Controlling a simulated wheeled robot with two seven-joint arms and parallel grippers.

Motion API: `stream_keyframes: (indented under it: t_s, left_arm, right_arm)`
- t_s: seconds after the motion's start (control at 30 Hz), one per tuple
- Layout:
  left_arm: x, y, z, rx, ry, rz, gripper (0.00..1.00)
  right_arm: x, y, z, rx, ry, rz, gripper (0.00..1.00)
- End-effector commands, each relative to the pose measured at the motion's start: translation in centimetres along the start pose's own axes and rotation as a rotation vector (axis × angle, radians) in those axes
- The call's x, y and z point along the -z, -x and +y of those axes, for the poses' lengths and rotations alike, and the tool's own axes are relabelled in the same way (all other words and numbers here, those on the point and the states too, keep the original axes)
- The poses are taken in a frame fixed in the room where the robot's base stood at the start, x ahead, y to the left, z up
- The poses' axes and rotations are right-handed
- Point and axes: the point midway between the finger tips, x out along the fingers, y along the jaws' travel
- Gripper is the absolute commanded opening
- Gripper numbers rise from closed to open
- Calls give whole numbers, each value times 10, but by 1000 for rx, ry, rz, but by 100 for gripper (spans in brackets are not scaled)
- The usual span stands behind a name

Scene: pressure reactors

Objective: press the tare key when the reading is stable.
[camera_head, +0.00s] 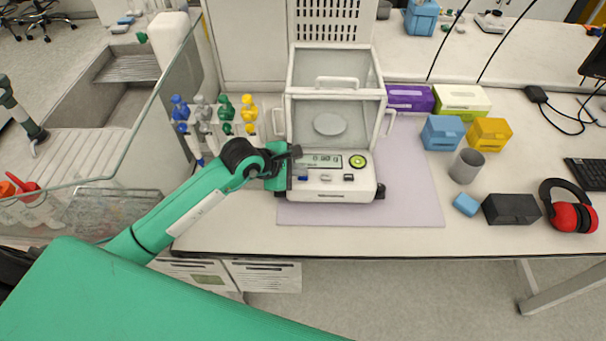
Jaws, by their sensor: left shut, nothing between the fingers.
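A white analytical balance (330,189) with a clear draft shield stands on a pale mat (412,190). Its round pan (330,124) looks empty. The lit display (321,160) shows small digits, too blurred to read surely and partly close behind my gripper. A round green level indicator (357,161) is right of it. Below the display are a blue key (303,178), a grey key (325,177) and a dark key (348,178); their labels are unreadable. My left gripper (293,153) is shut and empty at the balance's left front corner, left of the display. Contact cannot be told. My right gripper is out of view.
Colored valve taps (226,108) stand left of the balance. Boxes (443,133), a grey cup (466,166), a black box (510,209) and red headphones (571,210) are to the right. A glass pane (165,90) rises at the left. The mat's right part is clear.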

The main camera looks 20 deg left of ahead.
Motion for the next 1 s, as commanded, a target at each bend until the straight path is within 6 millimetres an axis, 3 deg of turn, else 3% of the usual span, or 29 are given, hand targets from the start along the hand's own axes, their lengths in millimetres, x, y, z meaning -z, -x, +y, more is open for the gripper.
stream_keyframes:
  t_s: [0.63,1.0]
  left_arm:
    - [-8,11,8,-1,0,0,0]
    - [-26,36,26,-2,-2,0,0]
  right_arm:
    - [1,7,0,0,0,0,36]
    - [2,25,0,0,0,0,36]
